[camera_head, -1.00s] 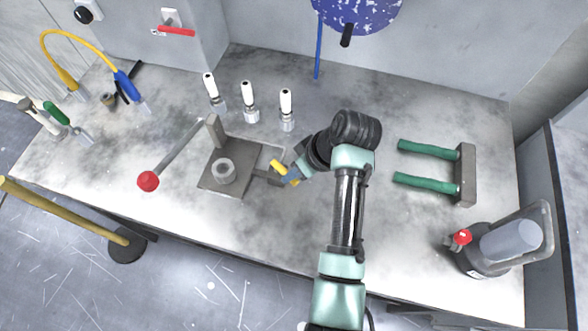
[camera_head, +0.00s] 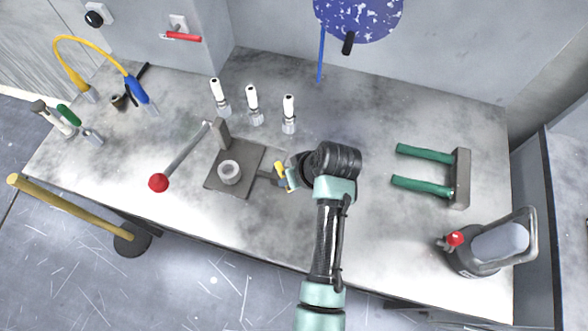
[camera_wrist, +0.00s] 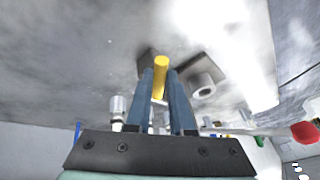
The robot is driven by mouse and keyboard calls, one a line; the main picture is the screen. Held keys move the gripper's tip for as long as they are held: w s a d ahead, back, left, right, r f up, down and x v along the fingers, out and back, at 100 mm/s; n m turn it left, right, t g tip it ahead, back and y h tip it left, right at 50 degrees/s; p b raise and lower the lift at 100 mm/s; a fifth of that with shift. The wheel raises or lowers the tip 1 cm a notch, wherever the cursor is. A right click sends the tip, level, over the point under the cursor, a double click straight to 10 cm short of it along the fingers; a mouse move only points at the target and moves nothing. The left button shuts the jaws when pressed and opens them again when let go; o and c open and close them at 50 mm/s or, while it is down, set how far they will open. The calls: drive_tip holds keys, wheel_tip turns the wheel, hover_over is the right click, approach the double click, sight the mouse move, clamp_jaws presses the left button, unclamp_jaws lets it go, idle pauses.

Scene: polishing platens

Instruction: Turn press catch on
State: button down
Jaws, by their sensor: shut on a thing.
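The press catch is a yellow handle (camera_head: 279,170) at the right side of the grey press plate (camera_head: 218,184). My gripper (camera_head: 291,177) reaches it from the right, partly hidden by my wrist in the head view. In the wrist view the yellow handle (camera_wrist: 160,66) stands between the two blue fingers of my gripper (camera_wrist: 160,88), which are shut on it. The press has a grey ring (camera_head: 229,172) on its plate and a long lever with a red ball (camera_head: 158,182) that points to the lower left.
Several white-topped fittings (camera_head: 252,104) stand behind the press. A green-handled tool (camera_head: 424,186) lies to the right, and a grey jug-like container (camera_head: 490,246) stands at the right front. A yellow cable (camera_head: 95,42) arches at the left. The bench between press and green handles is mostly clear.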

drive_tip(key=shift+s+a+r+m+t+h+p, duration=0.1)
drive_tip(key=shift+a+m+t+h+p, duration=0.15)
drive_tip(key=shift+a+m+h+p, duration=0.8)
drive_tip(key=shift+a+m+t+p, duration=0.15)
drive_tip(key=shift+m+t+p, duration=0.25)
drive_tip(key=shift+m, duration=1.3)
drive_tip(key=shift+s+a+r+m+t+h+p, duration=0.15)
drive_tip(key=shift+a+m+h+p, duration=0.6)
drive_tip(key=shift+m, duration=0.6)
drive_tip(key=shift+w+d+f, duration=0.1)
drive_tip(key=c, duration=0.8)
unclamp_jaws()
drive_tip(key=shift+f, duration=0.1)
drive_tip(key=b+v, duration=0.1)
drive_tip(key=v, duration=1.2)
drive_tip(key=shift+d, duration=0.2)
